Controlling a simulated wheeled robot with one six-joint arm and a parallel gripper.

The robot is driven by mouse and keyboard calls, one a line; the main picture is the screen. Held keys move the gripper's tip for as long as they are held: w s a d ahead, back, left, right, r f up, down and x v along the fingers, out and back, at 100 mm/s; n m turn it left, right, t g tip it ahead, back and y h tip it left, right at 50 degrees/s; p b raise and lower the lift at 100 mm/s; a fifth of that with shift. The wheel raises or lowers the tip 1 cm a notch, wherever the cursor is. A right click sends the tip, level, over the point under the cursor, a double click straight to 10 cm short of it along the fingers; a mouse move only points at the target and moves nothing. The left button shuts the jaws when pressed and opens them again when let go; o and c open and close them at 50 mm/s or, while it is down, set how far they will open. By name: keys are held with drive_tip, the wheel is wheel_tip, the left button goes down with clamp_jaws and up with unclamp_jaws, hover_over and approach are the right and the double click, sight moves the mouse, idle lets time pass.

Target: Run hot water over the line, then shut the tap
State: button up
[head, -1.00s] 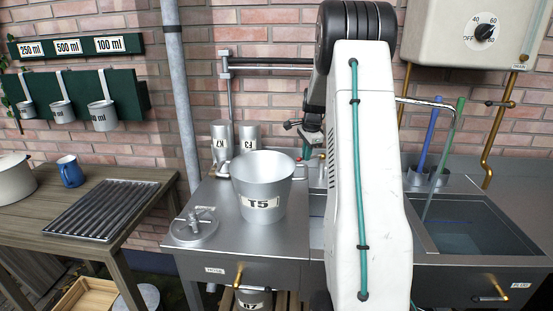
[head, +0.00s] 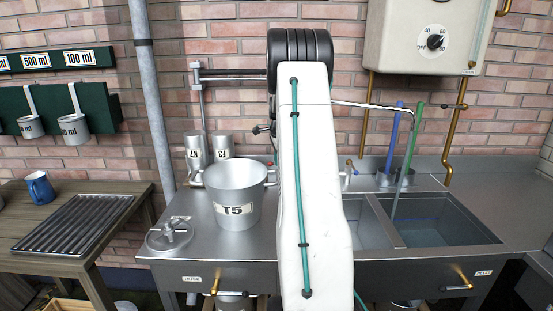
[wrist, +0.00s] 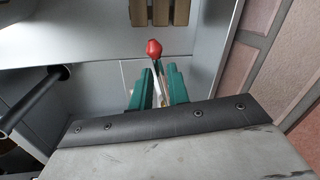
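In the wrist view, a lever with a red knob (wrist: 154,48) stands between the two green fingers of my gripper (wrist: 160,82). The fingers are apart with the lever's pale stem between them; I cannot tell whether they press on it. A small red part (head: 270,163) shows behind the bucket in the head view, beside my arm. A blue-handled tap (head: 350,167) stands right of my arm. A chrome spout (head: 375,105) reaches over the right basin (head: 445,232). A thin pale line (head: 395,206) hangs over that basin; I cannot tell whether it is running water.
A metal bucket marked T5 (head: 237,210) stands on the steel counter, with cans (head: 220,145) behind it. A water heater (head: 395,35) with a dial (head: 435,41) hangs above. Blue (head: 394,140) and green (head: 412,140) rods stand behind the basins. A wooden table (head: 130,225) is at left.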

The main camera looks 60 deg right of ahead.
drive_tip(key=shift+o, duration=0.9)
drive_tip(key=shift+r, duration=0.1)
wheel_tip(320, 180, up, 8)
drive_tip(key=s+a, duration=0.1)
drive_tip(key=shift+f, duration=0.25)
drive_tip(key=shift+a, duration=0.1)
